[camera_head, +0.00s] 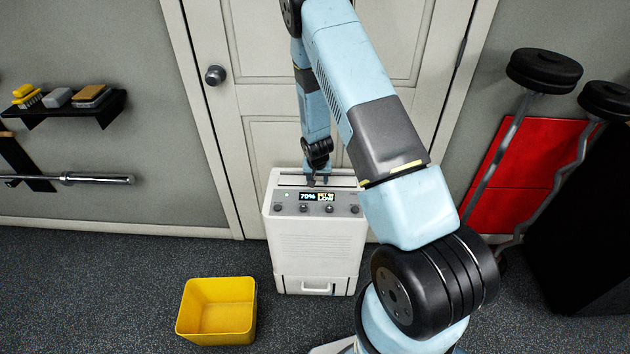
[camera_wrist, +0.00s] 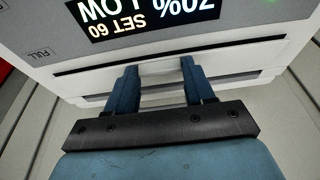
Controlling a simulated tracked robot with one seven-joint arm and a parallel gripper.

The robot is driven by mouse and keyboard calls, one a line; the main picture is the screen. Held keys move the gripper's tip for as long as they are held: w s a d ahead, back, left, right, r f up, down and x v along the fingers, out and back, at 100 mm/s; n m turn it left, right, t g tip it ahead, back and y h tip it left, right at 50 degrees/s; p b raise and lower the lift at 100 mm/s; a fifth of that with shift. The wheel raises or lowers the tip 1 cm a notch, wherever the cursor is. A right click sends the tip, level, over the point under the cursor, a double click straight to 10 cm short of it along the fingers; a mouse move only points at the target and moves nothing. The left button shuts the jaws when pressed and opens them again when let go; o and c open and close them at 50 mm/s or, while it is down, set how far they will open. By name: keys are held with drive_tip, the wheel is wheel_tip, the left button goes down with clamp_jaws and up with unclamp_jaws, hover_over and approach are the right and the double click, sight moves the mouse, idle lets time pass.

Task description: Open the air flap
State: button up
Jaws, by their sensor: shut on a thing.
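The white dehumidifier (camera_head: 318,245) stands upright on the floor in front of the door. Its display (camera_head: 317,197) reads 70% and LOW, and the wrist view also shows SET 60 upside down. The air flap (camera_wrist: 235,62) is a pale strip on the machine's top, bordered by dark slits. My gripper (camera_head: 318,182) reaches down to the top from behind the control panel. In the wrist view my gripper (camera_wrist: 161,72) has its two blue fingers on either side of a pale tab (camera_wrist: 162,67) on the flap, shut on it. My gripper hides part of the flap, and its exact angle is hard to tell.
A yellow bin (camera_head: 217,311) stands on the carpet at front left. The closed door (camera_head: 250,100) is right behind the machine. A wall shelf (camera_head: 68,108) with brushes is at left. Barbells (camera_head: 530,85) and a red panel (camera_head: 535,165) are at right.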

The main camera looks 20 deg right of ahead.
sight(317, 179)
drive_tip(key=w+g, duration=0.1)
drive_tip(key=r+g+y, duration=0.1)
drive_tip(key=shift+w+r+g, duration=0.1)
drive_tip(key=shift+w+g, duration=0.2)
drive_tip(key=shift+w, duration=0.05)
drive_tip(key=shift+w+d+r+g+y, duration=0.15)
drive_tip(key=shift+w+g, duration=0.1)
drive_tip(key=shift+g, duration=0.3)
drive_tip(key=shift+w+r+g+y, duration=0.1)
drive_tip(key=shift+w+g+y, duration=0.15)
drive_tip(key=shift+g, duration=0.35)
drive_tip(key=shift+w+d+r+g+y, duration=0.15)
drive_tip(key=shift+w+g, duration=0.15)
drive_tip(key=shift+g, duration=0.25)
drive_tip(key=o, duration=0.7)
drive_tip(key=shift+c, duration=0.2)
drive_tip(key=o, duration=0.4)
drive_tip(key=shift+d, duration=0.1)
